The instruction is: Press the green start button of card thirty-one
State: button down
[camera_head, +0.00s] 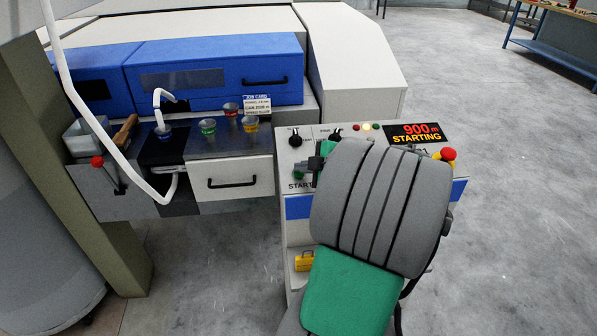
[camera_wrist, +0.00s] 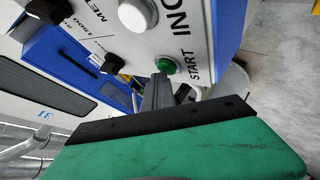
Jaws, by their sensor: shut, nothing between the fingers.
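The green start button (camera_wrist: 166,65) shows in the wrist view on the white control panel (camera_wrist: 195,25), beside the printed word START. My gripper (camera_wrist: 160,79) is shut and empty, its grey fingertips at the lower edge of the button and seemingly against it; exact contact is hard to tell. In the head view my arm hides much of the panel, and my gripper (camera_head: 316,163) shows at its left side near the START lettering. The panel's display (camera_head: 417,133) reads "900 m STARTING". A blue number 31 (camera_wrist: 44,114) is on the machine's white side in the wrist view.
A red emergency knob (camera_head: 448,154) stands at the panel's right, black selector knobs (camera_head: 295,138) at its upper left. A worktop with several coloured pots (camera_head: 230,109) and a blue-covered machine (camera_head: 215,75) lie left. Open floor (camera_head: 510,200) is at the right.

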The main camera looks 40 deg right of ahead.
aim_at(303, 186)
jog(key=shift+s+a+r, duration=0.1)
jog(key=shift+s+r, duration=0.05)
jog(key=shift+r, duration=0.65)
jog(key=r, duration=0.1)
jog(key=r+p, duration=0.1)
jog(key=r, duration=0.1)
jog(key=s+r+p, duration=0.1)
jog(key=r, duration=0.1)
jog(key=shift+a, duration=0.4)
